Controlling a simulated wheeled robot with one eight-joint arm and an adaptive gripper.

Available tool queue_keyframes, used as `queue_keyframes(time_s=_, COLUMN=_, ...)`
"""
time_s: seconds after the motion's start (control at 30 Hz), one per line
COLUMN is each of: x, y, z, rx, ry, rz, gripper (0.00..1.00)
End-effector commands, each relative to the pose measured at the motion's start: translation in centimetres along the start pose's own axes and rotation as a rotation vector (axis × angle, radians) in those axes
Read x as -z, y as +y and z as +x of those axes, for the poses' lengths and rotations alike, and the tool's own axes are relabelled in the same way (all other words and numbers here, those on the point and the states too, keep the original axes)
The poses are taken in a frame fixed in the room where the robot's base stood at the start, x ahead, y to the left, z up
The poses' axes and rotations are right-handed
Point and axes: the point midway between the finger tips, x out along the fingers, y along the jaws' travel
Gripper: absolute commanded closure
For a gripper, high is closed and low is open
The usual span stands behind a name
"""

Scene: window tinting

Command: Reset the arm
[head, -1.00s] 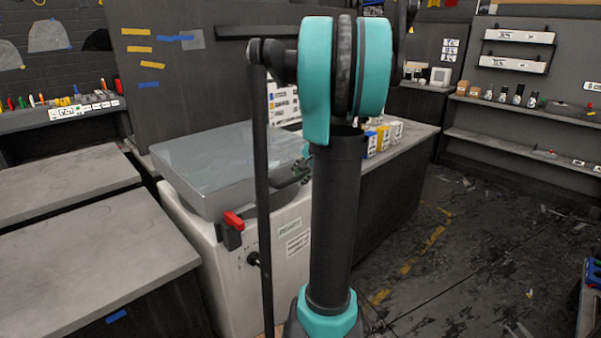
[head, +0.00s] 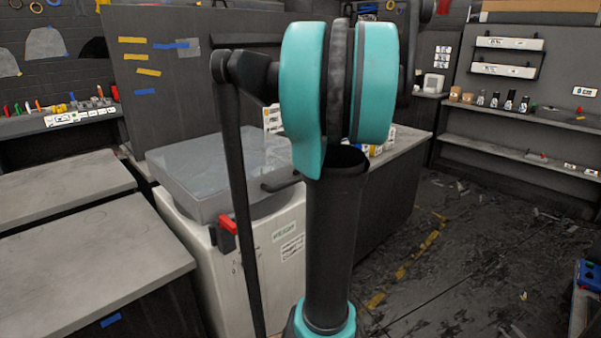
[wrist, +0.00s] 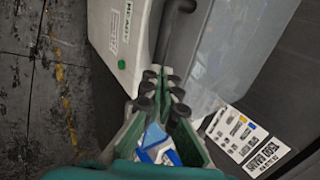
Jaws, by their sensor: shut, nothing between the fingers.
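My gripper (wrist: 162,92) shows in the wrist view, with green fingers and dark rounded tips close together. It is shut and holds nothing. It is beside a white machine cabinet (wrist: 122,40) and its grey translucent top (wrist: 245,45). In the head view my teal and black arm stands upright across the middle. My gripper is hidden behind it there.
The white cabinet (head: 275,255) with its clear-grey top (head: 215,170) stands behind my arm. Grey benches (head: 90,262) are at the left. Wall shelves (head: 530,120) with small bottles are at the right. The dark floor (head: 460,265) at the right is mostly open, with scattered scraps.

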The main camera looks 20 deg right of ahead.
Motion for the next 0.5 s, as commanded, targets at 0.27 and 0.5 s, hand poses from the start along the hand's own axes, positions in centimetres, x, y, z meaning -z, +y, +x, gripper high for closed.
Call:
queue_keyframes(time_s=0.27, x=0.0, y=-0.1, z=-2.7, rx=0.0, ry=0.0, rz=0.001, gripper=1.0)
queue_keyframes(time_s=0.5, x=-0.9, y=0.2, z=-2.3, rx=-0.009, ry=-0.004, rz=-0.029, gripper=1.0)
